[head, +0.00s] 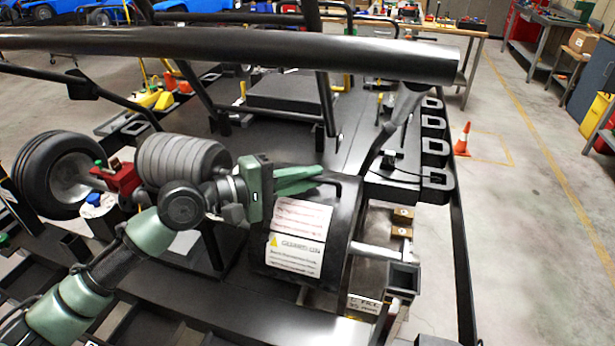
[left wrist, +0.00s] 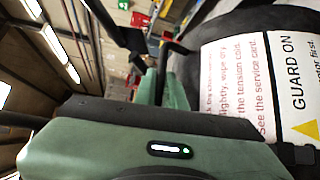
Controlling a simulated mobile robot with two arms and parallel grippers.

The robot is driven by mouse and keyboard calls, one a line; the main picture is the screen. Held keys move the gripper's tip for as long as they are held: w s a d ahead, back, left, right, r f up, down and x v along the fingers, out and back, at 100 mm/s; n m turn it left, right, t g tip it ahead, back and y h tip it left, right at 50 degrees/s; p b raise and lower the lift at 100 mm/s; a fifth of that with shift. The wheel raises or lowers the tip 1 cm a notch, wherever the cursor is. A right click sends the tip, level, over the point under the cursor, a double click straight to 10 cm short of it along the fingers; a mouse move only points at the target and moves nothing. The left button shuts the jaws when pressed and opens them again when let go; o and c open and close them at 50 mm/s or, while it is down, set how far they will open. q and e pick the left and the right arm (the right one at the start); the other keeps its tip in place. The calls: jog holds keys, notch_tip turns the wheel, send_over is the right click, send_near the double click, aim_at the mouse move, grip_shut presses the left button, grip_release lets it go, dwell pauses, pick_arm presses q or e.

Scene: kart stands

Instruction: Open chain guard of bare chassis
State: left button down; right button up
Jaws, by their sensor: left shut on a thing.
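The chain guard (head: 342,225) is a black rounded cover on the chassis deck (head: 380,150), with white labels and a yellow warning triangle on its front. In the left wrist view the guard (left wrist: 205,35) fills the right side, and its label reads "GUARD ON". A thin black handle (head: 337,186) stands at the guard's top edge. My left gripper (head: 313,177) reaches in from the left and is shut on this handle. Its green finger also shows beside the handle in the left wrist view (left wrist: 172,92). The exact contact is partly hidden. My right gripper is not in view.
A thick black tube (head: 230,50) crosses above the guard, and slanted frame tubes stand behind it. A ribbed grey cylinder (head: 182,160) and a wheel (head: 50,175) are at left, close to my left arm. An orange cone (head: 463,139) stands on open floor at right.

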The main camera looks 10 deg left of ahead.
pick_arm(q)
jog(key=shift+r+p, duration=0.25)
jog(key=shift+p, duration=0.2)
jog(key=shift+n+g+y, duration=0.7)
jog(key=shift+n+g, duration=0.1)
jog(key=shift+n, duration=0.1)
jog(key=w+r+p, duration=0.2)
jog(key=p, duration=0.3)
jog(key=w+d+r+p, duration=0.1)
jog(key=w+r+p, duration=0.1)
jog(key=p, duration=0.3)
jog(key=shift+w+r, duration=0.35)
jog(key=shift+w, duration=0.15)
jog(key=w+d+r+n+g+y+p, duration=0.1)
jog(key=w+n+g+p, duration=0.1)
jog(key=w+p, duration=0.3)
jog(key=shift+w+d+r+g+y, duration=0.15)
jog(key=shift+w+d+g+y, duration=0.15)
jog(key=shift+w, duration=1.1)
jog(key=c, duration=1.8)
grip_release()
jog(key=shift+o, duration=0.2)
